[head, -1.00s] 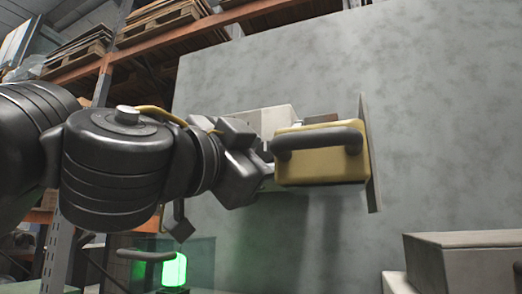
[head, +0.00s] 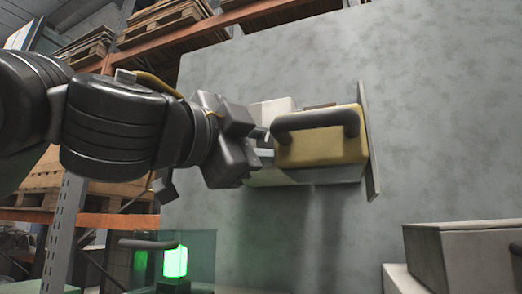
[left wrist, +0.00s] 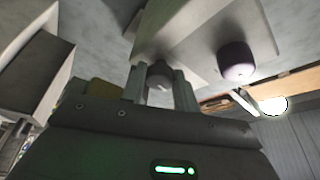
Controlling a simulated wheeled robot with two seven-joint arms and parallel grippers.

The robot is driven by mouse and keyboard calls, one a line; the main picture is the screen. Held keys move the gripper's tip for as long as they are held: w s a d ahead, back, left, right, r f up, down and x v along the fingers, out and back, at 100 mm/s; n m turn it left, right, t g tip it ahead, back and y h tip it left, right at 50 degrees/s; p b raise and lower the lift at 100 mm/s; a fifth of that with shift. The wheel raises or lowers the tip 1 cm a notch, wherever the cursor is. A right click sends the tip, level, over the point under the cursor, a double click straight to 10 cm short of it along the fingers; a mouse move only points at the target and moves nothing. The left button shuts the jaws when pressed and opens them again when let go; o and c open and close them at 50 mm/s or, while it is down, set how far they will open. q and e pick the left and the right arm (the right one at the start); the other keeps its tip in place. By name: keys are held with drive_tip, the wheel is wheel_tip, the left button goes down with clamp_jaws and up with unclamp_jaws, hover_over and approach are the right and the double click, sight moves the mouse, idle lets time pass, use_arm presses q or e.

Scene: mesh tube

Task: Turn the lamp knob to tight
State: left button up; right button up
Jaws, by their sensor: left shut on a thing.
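My left gripper (head: 264,150) is at the left side of a pale housing (head: 268,112) on the grey wall panel. In the left wrist view, its two fingers (left wrist: 160,82) are closed on the sides of a rounded dark knob (left wrist: 158,90), which sticks out from a pale plate (left wrist: 195,28). A second rounded knob (left wrist: 237,62) stands on the same plate, apart from the fingers on the right. The held knob is hidden in the head view, and I see no tightness marking. My right gripper is not in view.
A green lit lamp (head: 175,262) stands below. A grey box (head: 465,255) is at lower right. The panel between is clear.

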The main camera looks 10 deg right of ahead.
use_arm(q)
drive_tip(key=shift+m+g+y, duration=0.4)
drive_tip(key=shift+m+g, duration=0.1)
drive_tip(key=shift+m, duration=1.2)
drive_tip(key=o, duration=1)
drive_tip(key=shift+s+a+f+b, duration=0.1)
drive_tip(key=shift+s+a+b, duration=0.15)
drive_tip(key=shift+a+b, duration=0.15)
drive_tip(key=b+v, duration=0.4)
drive_tip(key=v, duration=0.5)
drive_tip(key=shift+s+a+b, duration=0.2)
drive_tip(key=shift+a+b, duration=0.15)
drive_tip(key=shift+b, duration=0.05)
